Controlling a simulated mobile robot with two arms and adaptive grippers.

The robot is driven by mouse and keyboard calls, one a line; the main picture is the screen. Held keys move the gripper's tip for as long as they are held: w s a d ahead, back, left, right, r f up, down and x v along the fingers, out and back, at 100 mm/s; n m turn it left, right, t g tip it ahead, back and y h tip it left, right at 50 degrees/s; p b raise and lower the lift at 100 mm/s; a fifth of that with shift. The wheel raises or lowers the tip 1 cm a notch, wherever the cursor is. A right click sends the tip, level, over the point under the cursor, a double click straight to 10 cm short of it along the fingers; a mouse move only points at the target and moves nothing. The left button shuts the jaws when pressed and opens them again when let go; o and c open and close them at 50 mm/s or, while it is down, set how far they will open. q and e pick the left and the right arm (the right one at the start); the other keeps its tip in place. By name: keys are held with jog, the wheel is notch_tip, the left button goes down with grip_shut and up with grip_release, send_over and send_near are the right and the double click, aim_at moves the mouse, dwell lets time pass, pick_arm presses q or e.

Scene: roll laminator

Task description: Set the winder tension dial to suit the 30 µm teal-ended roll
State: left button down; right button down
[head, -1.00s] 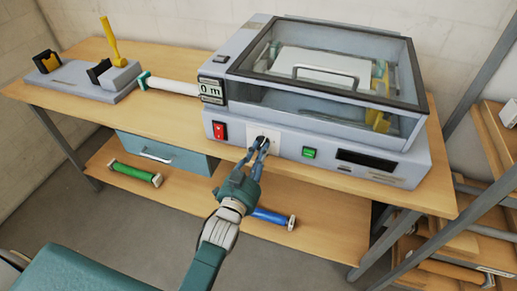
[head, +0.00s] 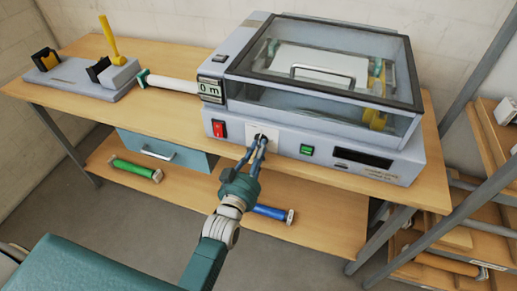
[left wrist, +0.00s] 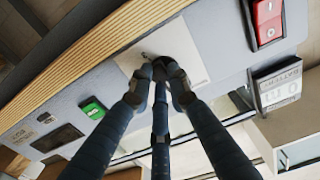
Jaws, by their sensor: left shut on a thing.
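The dial is on a pale square plate (head: 254,131) on the laminator's front face, between the red switch and the green button; the plate also shows in the left wrist view (left wrist: 192,50). My left gripper (head: 261,138) is shut on the dial at the plate; its fingers hide nearly all of the knob, so I cannot read the setting. In the left wrist view my fingertips (left wrist: 162,68) meet at a dark knob. A white roll with teal ends (head: 172,84) lies on the bench left of the laminator. My right gripper is not in view.
The laminator (head: 240,75) has a clear lid with a handle. A red switch (head: 219,129), a green button (head: 306,149) and a "0 m" display (head: 210,89) are nearby. A green roll (head: 135,169) and a blue roll (head: 272,213) lie on the lower shelf.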

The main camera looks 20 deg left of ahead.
pick_arm(q)
jog(key=shift+f, duration=0.1)
jog(key=c, duration=1.6)
grip_release()
jog(key=shift+c, duration=0.2)
jog(key=s, duration=1.2)
jog(key=shift+a, duration=0.2)
